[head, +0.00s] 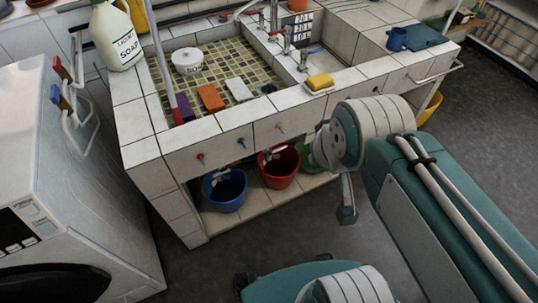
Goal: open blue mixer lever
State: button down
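Three small levers sit on the tiled front of the sink: a red one (200,157), a blue one (241,142) and a yellow-orange one (280,127). A blue-handled tap (315,51) and a red-handled tap (275,32) stand at the basin. Red (57,66) and blue (55,94) handles also show by the white machine at left. Which blue one is the mixer lever I cannot tell. My arm is right of the front levers, apart from them. A dark end piece, seemingly my gripper (346,212), hangs below it; its fingers are not clear.
Blue (225,190), red (279,167) and green buckets stand on the shelf below the sink. A soap jug (116,38) stands on the left rim, a yellow sponge (320,81) on the front rim. The white machine (75,190) bounds the left. Grey floor is open at right.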

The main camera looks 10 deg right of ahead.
aim_at(304, 54)
jog(key=i+l+u, duration=0.15)
jog(key=i+l, duration=0.75)
